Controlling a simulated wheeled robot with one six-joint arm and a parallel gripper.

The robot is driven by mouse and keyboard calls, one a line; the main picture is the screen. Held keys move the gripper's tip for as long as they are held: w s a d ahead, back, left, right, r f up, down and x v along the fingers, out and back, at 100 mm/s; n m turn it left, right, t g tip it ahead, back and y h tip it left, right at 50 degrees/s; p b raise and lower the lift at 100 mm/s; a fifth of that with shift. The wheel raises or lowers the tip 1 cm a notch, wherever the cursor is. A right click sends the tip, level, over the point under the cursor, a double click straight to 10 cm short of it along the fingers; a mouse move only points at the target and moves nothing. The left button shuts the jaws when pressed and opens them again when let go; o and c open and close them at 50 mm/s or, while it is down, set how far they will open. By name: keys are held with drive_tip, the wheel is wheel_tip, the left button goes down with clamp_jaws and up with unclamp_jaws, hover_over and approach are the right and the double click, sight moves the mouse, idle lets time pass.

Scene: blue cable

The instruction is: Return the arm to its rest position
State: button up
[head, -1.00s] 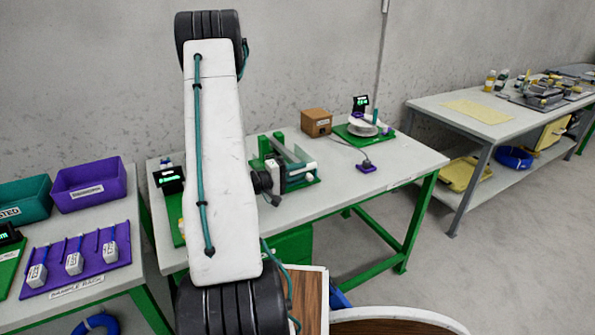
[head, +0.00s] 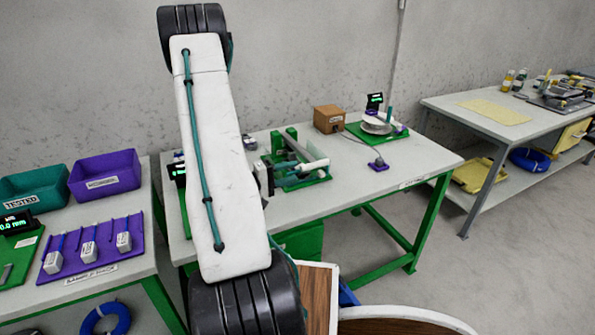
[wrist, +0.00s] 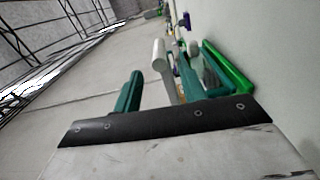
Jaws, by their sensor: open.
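My arm (head: 222,170) stands raised across the left middle of the head view, a white link between two black joints. My gripper (wrist: 160,70) shows in the wrist view as two teal fingers standing apart, open. I see nothing clearly held between them. A white rod end (wrist: 161,57) shows between and beyond the fingers, and I cannot tell its distance.
The middle table (head: 420,158) also holds a brown box (head: 328,118) and a green reel station (head: 378,130). Purple (head: 105,175) and teal (head: 35,192) bins and a purple sample rack (head: 95,250) are on the left table.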

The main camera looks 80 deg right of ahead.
drive_tip(key=shift+w, duration=0.1)
idle(0.6)
drive_tip(key=a+y, duration=0.1)
drive_tip(key=s+a+n+y, duration=0.1)
drive_tip(key=a, duration=0.1)
drive_tip(key=s+a+f+y, duration=0.1)
drive_tip(key=shift+a+n+g+y, duration=0.3)
drive_tip(key=shift+n+y, duration=0.1)
drive_tip(key=w+a+r+n+t+y, duration=0.1)
drive_tip(key=w+a+r+t+y, duration=0.15)
drive_tip(key=w+a+r, duration=0.45)
drive_tip(key=w+a+r+n+t+y, duration=0.15)
drive_tip(key=w+a+t, duration=0.25)
drive_tip(key=a, duration=0.8)
drive_tip(key=w+a+r+n+t+y, duration=0.1)
drive_tip(key=w+a+r+n+t, duration=0.15)
drive_tip(key=w+a+r, duration=0.45)
drive_tip(key=a+r+n+t, duration=0.2)
drive_tip(key=a+r+t, duration=0.1)
drive_tip(key=a, duration=0.7)
drive_tip(key=a+r+n+t+y, duration=0.1)
drive_tip(key=a+r+t, duration=0.3)
drive_tip(key=a, duration=0.6)
drive_tip(key=shift+s+n+t, duration=0.4)
drive_tip(key=shift+n+t, duration=0.1)
drive_tip(key=shift+n, duration=0.4)
drive_tip(key=shift+d, duration=0.1)
